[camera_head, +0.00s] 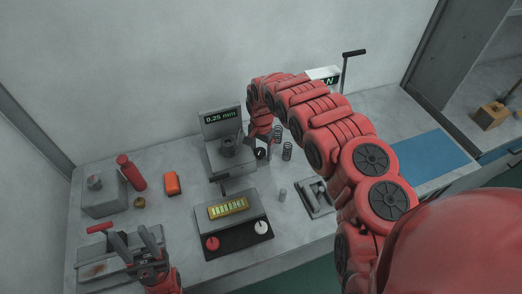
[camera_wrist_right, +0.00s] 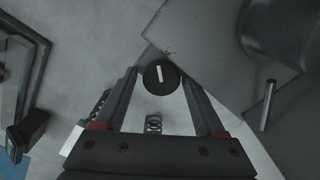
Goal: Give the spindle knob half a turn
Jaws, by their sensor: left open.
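The spindle knob (camera_head: 261,153) is a small dark disc with a white line, at the right side of the grey gauge machine (camera_head: 213,132), whose display reads 0.25 mm. In the right wrist view, the knob (camera_wrist_right: 160,76) lies between the fingertips of my right gripper (camera_wrist_right: 159,78), its white line close to upright in the picture. The fingers are apart on either side; whether they touch the knob is unclear. My left gripper (camera_head: 134,239) is open at the lower left, over a grey fixture with a red handle, away from the knob.
Springs (camera_head: 287,151) stand right of the knob; one spring (camera_wrist_right: 153,124) shows between my right fingers. A control panel (camera_head: 239,236) with a red and a white dial lies in front. A blue mat (camera_head: 430,157) lies right.

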